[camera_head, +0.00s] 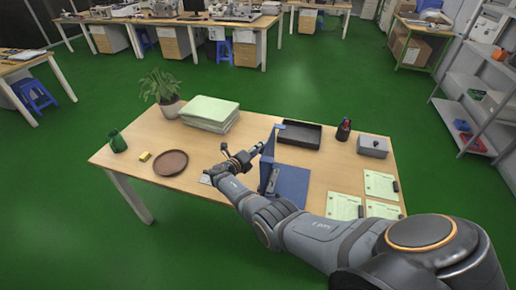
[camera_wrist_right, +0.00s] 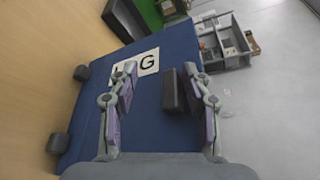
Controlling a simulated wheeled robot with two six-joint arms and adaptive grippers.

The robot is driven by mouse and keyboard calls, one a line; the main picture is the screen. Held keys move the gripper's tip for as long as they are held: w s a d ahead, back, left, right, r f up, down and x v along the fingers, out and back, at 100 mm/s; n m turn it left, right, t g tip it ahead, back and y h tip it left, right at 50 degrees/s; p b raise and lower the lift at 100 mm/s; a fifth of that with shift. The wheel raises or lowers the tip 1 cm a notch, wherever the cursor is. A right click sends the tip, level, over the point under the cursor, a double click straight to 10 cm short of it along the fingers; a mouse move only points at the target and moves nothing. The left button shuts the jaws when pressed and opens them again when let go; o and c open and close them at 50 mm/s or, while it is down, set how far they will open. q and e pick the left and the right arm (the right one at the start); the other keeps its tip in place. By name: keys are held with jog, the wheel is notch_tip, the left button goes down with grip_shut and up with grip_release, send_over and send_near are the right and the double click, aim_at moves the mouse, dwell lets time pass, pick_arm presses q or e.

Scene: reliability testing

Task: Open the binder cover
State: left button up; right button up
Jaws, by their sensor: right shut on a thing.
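The blue binder stands on the wooden table with its cover (camera_head: 267,170) raised near upright and its blue base (camera_head: 292,186) flat to the right. In the right wrist view the cover (camera_wrist_right: 160,115) fills the middle, with a white label (camera_wrist_right: 147,62) on which a G is readable. A dark tab (camera_wrist_right: 172,92) sticks out between the fingers. My right gripper (camera_head: 262,147) is at the cover's left face, shut on the binder cover; its fingers (camera_wrist_right: 163,90) show either side of the tab. The exact contact is hard to see. My left gripper is not in view.
A black tray (camera_head: 299,136) is behind the binder. A pen cup (camera_head: 343,130), a grey box (camera_head: 373,147) and papers (camera_head: 380,184) lie right. Green folders (camera_head: 209,112), a plant (camera_head: 161,88), a brown plate (camera_head: 170,163) and a green mug (camera_head: 117,142) are left.

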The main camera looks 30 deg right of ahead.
jog(key=shift+s+f, duration=0.1)
jog(key=shift+s, duration=0.1)
jog(key=v, duration=0.7)
jog(key=shift+a, duration=0.2)
